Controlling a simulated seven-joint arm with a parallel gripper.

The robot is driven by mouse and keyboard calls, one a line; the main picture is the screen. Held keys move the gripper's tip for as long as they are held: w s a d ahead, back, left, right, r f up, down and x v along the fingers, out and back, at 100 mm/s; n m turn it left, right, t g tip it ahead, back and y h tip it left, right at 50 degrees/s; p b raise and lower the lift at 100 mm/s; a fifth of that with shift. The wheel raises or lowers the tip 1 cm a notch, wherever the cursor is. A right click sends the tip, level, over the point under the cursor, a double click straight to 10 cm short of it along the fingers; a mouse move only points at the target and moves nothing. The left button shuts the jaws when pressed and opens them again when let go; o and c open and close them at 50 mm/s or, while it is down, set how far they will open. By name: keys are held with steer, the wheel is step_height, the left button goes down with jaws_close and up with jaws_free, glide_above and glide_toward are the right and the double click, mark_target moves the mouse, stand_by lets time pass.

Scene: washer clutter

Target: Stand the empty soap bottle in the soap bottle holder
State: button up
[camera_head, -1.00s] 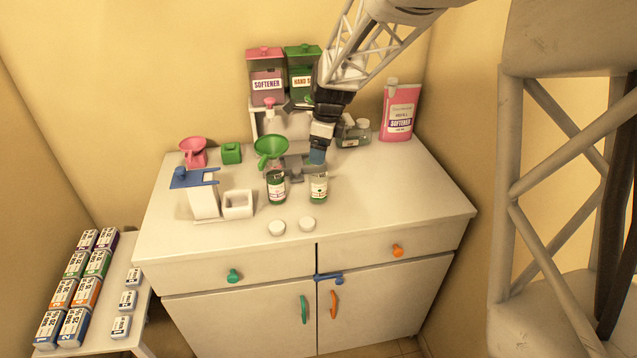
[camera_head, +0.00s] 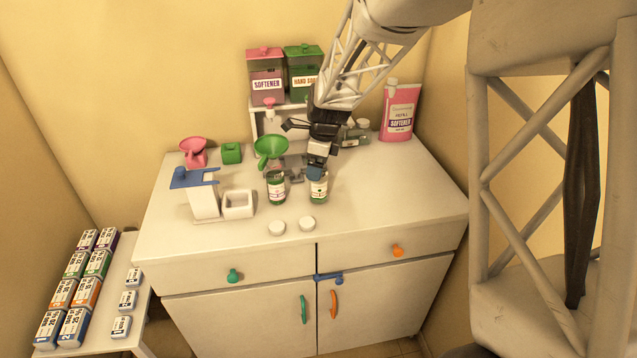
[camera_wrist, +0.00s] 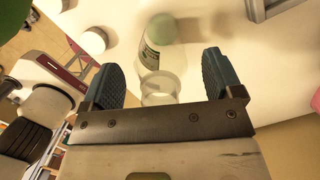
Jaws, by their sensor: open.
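Two small clear bottles with labels stand upright at the middle of the counter, a left one (camera_head: 276,188) and a right one (camera_head: 319,193). Both show green low down; I cannot tell from this which is empty. My gripper (camera_head: 317,172) is open, just above the right bottle.
Two white caps (camera_head: 291,226) lie in front. A white box (camera_head: 238,205) and blue-topped stand (camera_head: 203,198) are left. A green funnel (camera_head: 270,149) is behind. Softener (camera_head: 267,80) and hand soap (camera_head: 303,72) dispensers and a pink pouch (camera_head: 400,112) stand at the back. The right front is clear.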

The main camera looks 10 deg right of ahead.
stand_by(0.4)
steer(key=c, duration=1.3)
steer(key=shift+o, duration=0.2)
steer(key=shift+r, duration=0.2)
steer(key=shift+r, duration=1.5)
steer(key=s+r, duration=0.1)
steer(key=s, duration=1.5)
steer(key=shift+d+r, duration=0.3)
steer(key=shift+d, duration=0.1)
